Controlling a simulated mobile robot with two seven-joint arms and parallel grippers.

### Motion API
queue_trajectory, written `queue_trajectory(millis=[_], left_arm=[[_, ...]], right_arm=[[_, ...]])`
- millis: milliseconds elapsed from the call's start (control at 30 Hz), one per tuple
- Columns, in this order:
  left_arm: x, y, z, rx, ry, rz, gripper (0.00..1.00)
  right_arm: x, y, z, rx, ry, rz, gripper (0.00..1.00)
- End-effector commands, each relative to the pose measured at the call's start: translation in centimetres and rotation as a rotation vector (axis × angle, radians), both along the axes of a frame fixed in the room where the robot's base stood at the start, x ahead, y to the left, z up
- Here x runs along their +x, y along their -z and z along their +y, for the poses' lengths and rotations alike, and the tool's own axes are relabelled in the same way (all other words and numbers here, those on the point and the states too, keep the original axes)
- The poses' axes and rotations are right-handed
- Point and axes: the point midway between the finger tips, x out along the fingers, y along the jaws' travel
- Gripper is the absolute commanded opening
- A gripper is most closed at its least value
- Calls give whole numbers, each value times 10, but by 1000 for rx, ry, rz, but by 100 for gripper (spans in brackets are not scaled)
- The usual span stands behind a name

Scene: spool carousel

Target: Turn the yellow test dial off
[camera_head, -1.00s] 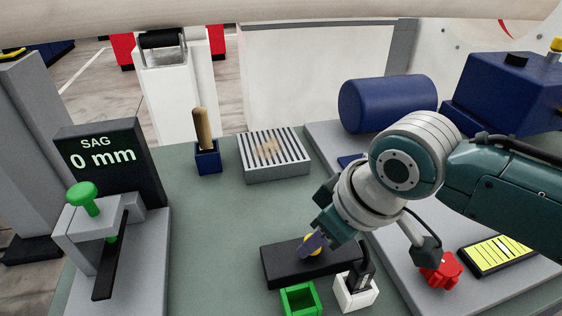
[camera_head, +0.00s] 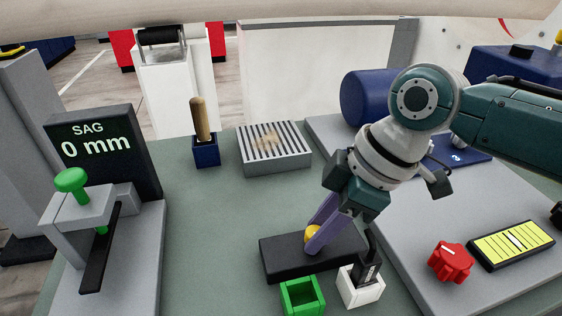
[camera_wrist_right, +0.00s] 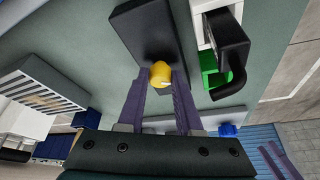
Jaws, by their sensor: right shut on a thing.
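The yellow test dial (camera_head: 312,233) sits on a dark rectangular block (camera_head: 281,260) on the green bench. In the right wrist view the dial (camera_wrist_right: 160,74) is between the two purple fingertips, over the dark block (camera_wrist_right: 148,28). My right gripper (camera_head: 313,238) comes down from the upper right and is shut on the dial, one finger on each side. It also shows in the right wrist view (camera_wrist_right: 160,80). The fingers hide part of the dial, and I cannot read its pointer position.
A green open box (camera_head: 303,296) and a white holder (camera_head: 360,288) with a black item stand just in front of the block. A red knob (camera_head: 451,262) and a yellow gauge (camera_head: 511,244) lie to the right. A slotted grey box (camera_head: 274,150) stands behind.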

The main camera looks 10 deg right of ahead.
Motion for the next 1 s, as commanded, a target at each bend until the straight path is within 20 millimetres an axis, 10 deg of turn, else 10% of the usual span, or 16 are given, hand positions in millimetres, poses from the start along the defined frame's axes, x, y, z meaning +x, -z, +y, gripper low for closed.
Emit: queue_trajectory(millis=[1000], left_arm=[[0,50,-3,-11,-7,1,50]], right_arm=[[3,0,-1,-2,-452,-1,0]])
